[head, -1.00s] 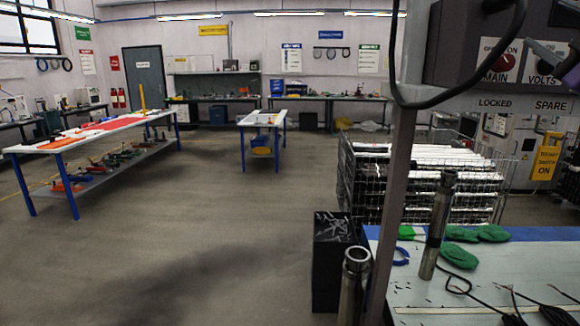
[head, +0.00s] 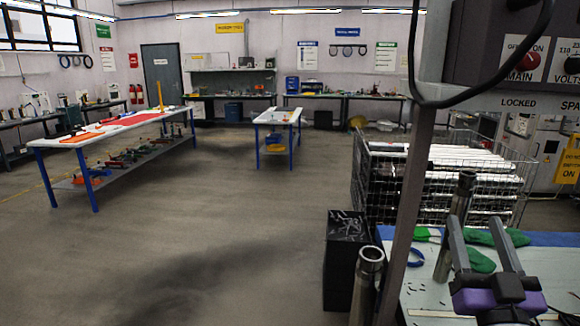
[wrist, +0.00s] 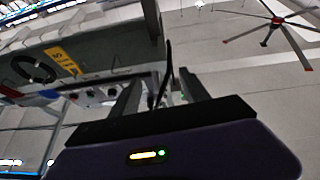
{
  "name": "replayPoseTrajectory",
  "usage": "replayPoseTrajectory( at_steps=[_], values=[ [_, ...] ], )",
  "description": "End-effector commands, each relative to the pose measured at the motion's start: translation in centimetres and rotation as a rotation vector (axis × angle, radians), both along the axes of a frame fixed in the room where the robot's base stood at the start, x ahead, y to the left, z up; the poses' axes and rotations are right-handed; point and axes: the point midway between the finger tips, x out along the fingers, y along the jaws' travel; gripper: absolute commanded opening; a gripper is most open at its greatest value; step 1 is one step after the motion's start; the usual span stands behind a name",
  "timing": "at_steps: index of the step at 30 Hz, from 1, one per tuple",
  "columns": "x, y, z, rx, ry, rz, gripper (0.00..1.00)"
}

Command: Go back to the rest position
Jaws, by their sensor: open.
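My gripper (head: 474,219) is at the lower right of the head view, in front of the bench, with its purple and black body low and two grey fingers pointing up. The fingers are spread apart and I see nothing held between them. They also show in the wrist view (wrist: 160,88), with the wall and ceiling beyond. A metal pump tube (head: 465,187) stands on the bench behind the left finger, which hides part of it. A second metal tube (head: 368,272) stands upright left of the post.
A grey post (head: 416,170) carries the control panel (head: 500,50) with a hanging black cable. A black bin (head: 343,255) and wire cage (head: 440,175) stand nearby. The floor on the left is clear.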

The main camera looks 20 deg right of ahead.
Motion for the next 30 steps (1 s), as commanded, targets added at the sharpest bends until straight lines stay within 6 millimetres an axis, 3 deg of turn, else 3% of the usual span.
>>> replayPoseTrajectory(
  at_steps=[1,6,11,18,24,30],
  values=[
    [-0.4,1.7,-2.2,0.035,0.015,0.027,0.54],
    [-2.5,6.9,-7.4,0.122,0.053,0.107,0.54],
    [-5.4,11.8,-11.7,0.184,0.120,0.184,0.54],
    [-10.9,18.3,-17.1,0.243,0.282,0.306,0.54],
    [-16.7,22.7,-21.2,0.258,0.486,0.413,0.54],
    [-21.8,25.1,-24.4,0.269,0.669,0.508,0.54]
  ],
)
